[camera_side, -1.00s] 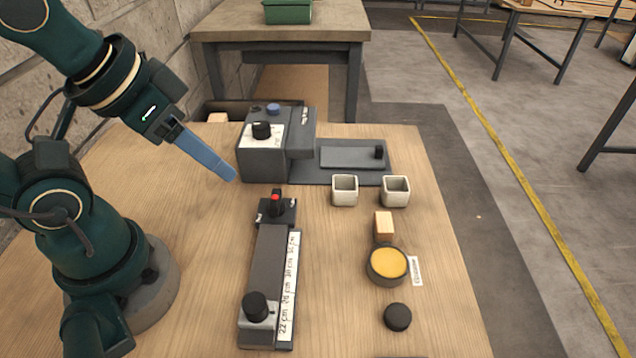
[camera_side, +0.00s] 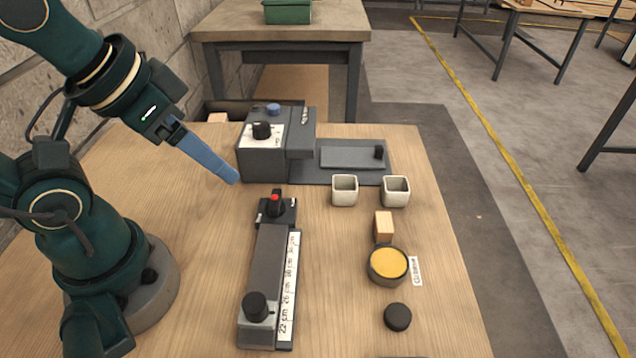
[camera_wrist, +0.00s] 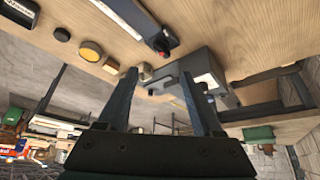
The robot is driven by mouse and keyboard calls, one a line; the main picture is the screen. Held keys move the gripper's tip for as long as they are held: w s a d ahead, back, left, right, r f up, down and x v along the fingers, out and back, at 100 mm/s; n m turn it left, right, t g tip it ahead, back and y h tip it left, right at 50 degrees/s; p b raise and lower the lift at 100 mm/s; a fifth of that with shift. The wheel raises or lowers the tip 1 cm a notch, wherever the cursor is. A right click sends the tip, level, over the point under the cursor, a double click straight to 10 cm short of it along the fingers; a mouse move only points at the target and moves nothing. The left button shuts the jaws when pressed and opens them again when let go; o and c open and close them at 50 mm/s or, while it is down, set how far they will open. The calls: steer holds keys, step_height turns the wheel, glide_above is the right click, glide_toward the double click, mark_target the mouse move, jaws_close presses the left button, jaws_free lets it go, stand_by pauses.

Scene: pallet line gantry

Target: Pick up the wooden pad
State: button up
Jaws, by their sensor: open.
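The wooden pad, a small light-wood block (camera_side: 384,226), stands on the table right of centre in the side view. It is between the two white square cups and the round tin with a yellow top. In the wrist view a small wooden block (camera_wrist: 110,66) shows near the left finger. My gripper (camera_side: 236,181) is at the left in the side view, above the table and well apart from the block. In the wrist view its two fingers (camera_wrist: 158,78) are spread with nothing between them.
Two white square cups (camera_side: 345,190) (camera_side: 396,191) stand behind the block. The yellow-topped tin (camera_side: 388,265) is in front, with a black puck (camera_side: 398,317) nearer. A grey rail device (camera_side: 268,275) and a grey control box (camera_side: 262,157) lie between my gripper and the block.

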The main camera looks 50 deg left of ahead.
steer(key=w+d+r+m, duration=0.2)
steer(key=w+r+m, duration=0.5)
steer(key=m, duration=0.5)
steer(key=m+g, duration=0.4)
steer(key=m, duration=1)
glide_above(385, 224)
steer(key=w+a, duration=0.1)
steer(key=a, duration=0.2)
step_height(385, 224, down, 10)
steer(key=shift+m+g, duration=0.5)
steer(key=shift+g, duration=0.3)
steer(key=d+f, duration=0.1)
steer(key=f, duration=0.2)
steer(key=d+f, duration=0.1)
steer(key=f, duration=0.3)
steer(key=s+d+f, duration=0.1)
steer(key=f, duration=0.2)
steer(key=shift+f, duration=1)
jaws_close()
